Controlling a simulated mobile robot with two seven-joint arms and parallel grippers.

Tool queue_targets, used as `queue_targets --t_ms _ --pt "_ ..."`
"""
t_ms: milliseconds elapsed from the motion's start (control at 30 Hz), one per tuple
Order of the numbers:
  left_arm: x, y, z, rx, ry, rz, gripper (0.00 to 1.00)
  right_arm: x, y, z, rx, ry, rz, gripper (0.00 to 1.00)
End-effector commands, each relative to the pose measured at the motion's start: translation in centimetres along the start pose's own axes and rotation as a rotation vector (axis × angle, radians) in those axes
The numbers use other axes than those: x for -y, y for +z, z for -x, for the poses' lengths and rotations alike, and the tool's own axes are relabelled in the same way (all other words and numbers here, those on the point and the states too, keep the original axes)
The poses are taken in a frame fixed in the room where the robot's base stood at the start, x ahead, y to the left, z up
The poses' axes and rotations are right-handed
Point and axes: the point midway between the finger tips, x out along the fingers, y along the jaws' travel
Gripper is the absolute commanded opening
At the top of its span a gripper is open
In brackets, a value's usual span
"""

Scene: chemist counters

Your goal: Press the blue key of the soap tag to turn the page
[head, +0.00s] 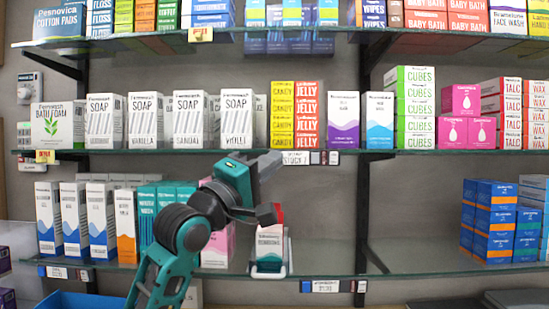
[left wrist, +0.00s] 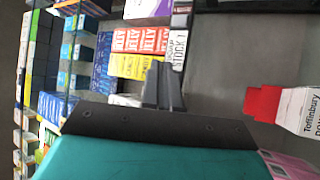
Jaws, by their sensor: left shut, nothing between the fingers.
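The soap tag (head: 297,157) is a white label reading "STOCK 7" on the middle shelf's front edge, with small keys at its right end. It also shows in the left wrist view (left wrist: 178,45), turned on its side. My left gripper (head: 272,163) is shut and empty, with its fingertips close to the tag's left end. The shut fingers (left wrist: 162,82) also show in the left wrist view, beside the tag's lower end. I cannot make out the blue key; the tag's left end is partly hidden by the gripper. I cannot tell whether the fingertips touch it. My right gripper is not in view.
Soap boxes (head: 187,120) and candy jelly boxes (head: 293,115) stand above the shelf edge. A red-topped white box (head: 270,245) stands on the lower shelf, below my gripper. The lower shelf right of it is clear up to the blue and orange boxes (head: 492,235).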

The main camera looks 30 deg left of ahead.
Motion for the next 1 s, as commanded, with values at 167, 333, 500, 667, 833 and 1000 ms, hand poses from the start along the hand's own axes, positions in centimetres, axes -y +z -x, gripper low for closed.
queue_targets --t_ms 167,333,500,667,833,1000 --pt "0.0 0.0 0.0 0.000 0.000 0.000 0.00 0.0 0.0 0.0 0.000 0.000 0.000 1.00" --pt "-0.7 0.7 0.8 0.003 0.001 0.002 0.00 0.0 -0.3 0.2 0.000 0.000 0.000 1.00" --pt "-1.6 1.6 2.0 0.002 0.001 0.003 0.00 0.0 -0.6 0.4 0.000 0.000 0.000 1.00" --pt "-2.3 2.3 3.0 0.001 0.001 0.001 0.00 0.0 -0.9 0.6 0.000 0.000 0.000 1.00" --pt "-2.5 2.5 3.5 0.000 0.000 0.001 0.00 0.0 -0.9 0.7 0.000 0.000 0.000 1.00" --pt "-2.5 2.5 3.5 0.000 0.000 0.001 0.00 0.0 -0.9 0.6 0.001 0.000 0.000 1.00"
